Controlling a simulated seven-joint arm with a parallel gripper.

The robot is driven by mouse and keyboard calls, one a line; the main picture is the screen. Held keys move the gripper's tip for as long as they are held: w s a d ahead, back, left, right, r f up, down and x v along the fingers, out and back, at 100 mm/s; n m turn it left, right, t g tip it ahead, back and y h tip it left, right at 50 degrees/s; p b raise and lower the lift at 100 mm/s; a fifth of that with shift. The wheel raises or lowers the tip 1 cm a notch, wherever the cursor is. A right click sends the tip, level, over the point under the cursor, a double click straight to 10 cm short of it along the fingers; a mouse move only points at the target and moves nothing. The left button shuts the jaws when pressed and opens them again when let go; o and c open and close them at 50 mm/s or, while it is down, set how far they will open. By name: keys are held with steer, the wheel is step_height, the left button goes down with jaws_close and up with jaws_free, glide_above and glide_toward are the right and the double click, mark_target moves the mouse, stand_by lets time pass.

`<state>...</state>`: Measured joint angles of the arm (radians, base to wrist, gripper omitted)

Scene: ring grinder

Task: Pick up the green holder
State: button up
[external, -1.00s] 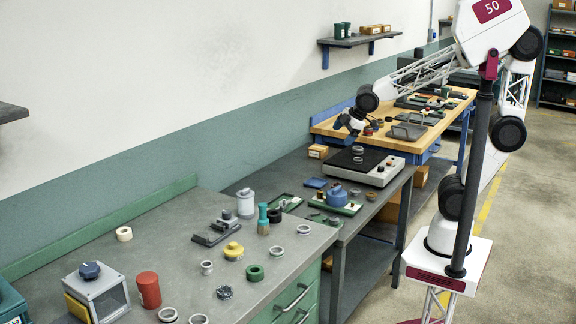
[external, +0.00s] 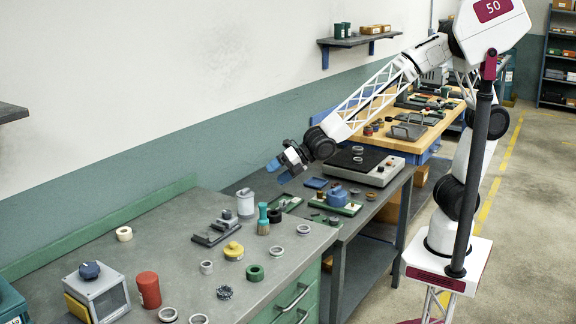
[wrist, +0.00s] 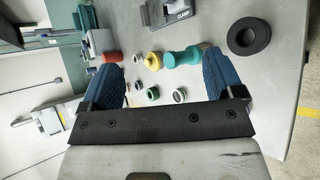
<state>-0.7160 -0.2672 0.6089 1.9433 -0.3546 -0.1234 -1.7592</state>
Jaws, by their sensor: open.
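The frames do not settle which piece is the green holder. A green ring-shaped piece (external: 254,272) lies near the front of the near grey bench; it also shows in the wrist view (wrist: 153,93). A teal-green upright piece with a brown lower part (external: 263,213) stands behind it, and its teal body shows in the wrist view (wrist: 180,57). My gripper (external: 279,171) is open and empty, in the air above the bench's far end, clear of both pieces. Its blue fingers frame the teal piece and the rings from above in the wrist view.
A yellow knobbed piece (external: 234,251), a black ring (external: 275,216) and a grey-white cylinder (external: 246,203) stand close to the teal piece. A red cylinder (external: 148,290) and a clear-fronted box (external: 100,291) are at the left. The bench's left middle is mostly bare.

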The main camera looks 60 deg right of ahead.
steer(key=s+a+f+n+g+y, duration=0.1)
steer(key=s+a+f+n+y, duration=0.2)
steer(key=a, duration=0.5)
steer(key=s+a+f+n+g+y, duration=0.1)
steer(key=s+a+f+n, duration=0.1)
steer(key=s+a+n, duration=0.35)
steer(key=n+g+y, duration=0.1)
steer(key=n+g, duration=0.1)
steer(key=n, duration=0.8)
glide_toward(255, 269)
steer(key=shift+x, duration=1.2)
steer(key=shift+f, duration=0.1)
steer(key=shift+a, duration=0.1)
steer(key=shift+x, duration=1.2)
steer(key=shift+a, duration=0.1)
steer(key=shift+x, duration=2.55)
